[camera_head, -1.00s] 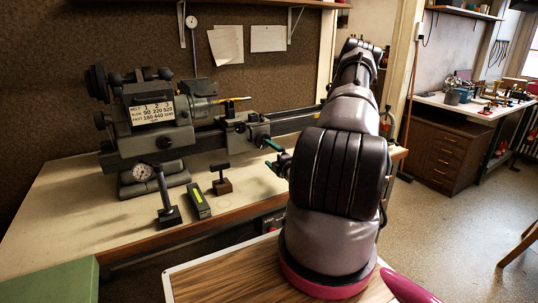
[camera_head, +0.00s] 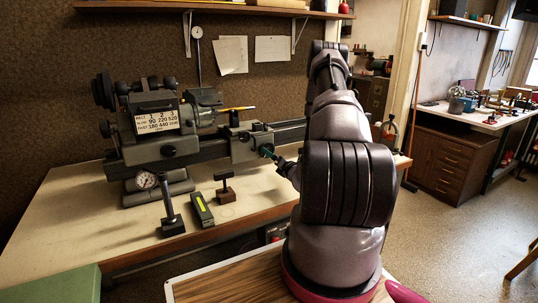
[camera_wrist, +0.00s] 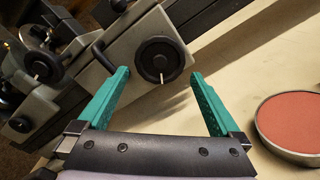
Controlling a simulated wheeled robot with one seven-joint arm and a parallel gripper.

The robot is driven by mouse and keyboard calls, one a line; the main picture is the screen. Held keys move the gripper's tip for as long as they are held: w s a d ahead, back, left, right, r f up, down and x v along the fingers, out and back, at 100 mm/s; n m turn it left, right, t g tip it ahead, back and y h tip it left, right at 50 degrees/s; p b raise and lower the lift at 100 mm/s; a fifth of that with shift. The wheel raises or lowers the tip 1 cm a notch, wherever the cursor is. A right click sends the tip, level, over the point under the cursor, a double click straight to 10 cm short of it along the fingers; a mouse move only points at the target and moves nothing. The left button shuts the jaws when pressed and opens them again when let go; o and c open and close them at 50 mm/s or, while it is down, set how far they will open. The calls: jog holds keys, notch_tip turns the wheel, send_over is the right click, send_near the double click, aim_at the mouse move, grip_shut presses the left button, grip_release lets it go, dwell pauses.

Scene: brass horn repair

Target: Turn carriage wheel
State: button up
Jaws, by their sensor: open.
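The carriage wheel is a round black handwheel (camera_wrist: 160,58) on the front of the grey lathe carriage (camera_head: 246,143). In the wrist view it has a dark hub and a small pale pin near its lower edge. My gripper (camera_wrist: 158,75) has two teal fingers, spread wide and empty. The wheel shows between and just beyond the fingertips; whether they touch it I cannot tell. In the head view a bit of teal finger (camera_head: 267,153) shows at the carriage front, and my arm hides much of this area.
A second black handwheel (camera_wrist: 42,66) and a curved black lever (camera_wrist: 104,57) are at the left in the wrist view. A round tin with a reddish top (camera_wrist: 291,122) lies right. A dial gauge (camera_head: 146,180), a green-marked block (camera_head: 202,210) and small stands are on the bench.

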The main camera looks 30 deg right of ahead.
jog(key=w, duration=0.3)
jog(key=shift+w+a, duration=0.1)
jog(key=shift+w, duration=0.25)
jog(key=c, duration=1)
jog(key=shift+m, duration=1.2)
jog(key=shift+a+m, duration=0.15)
jog(key=shift+m, duration=0.85)
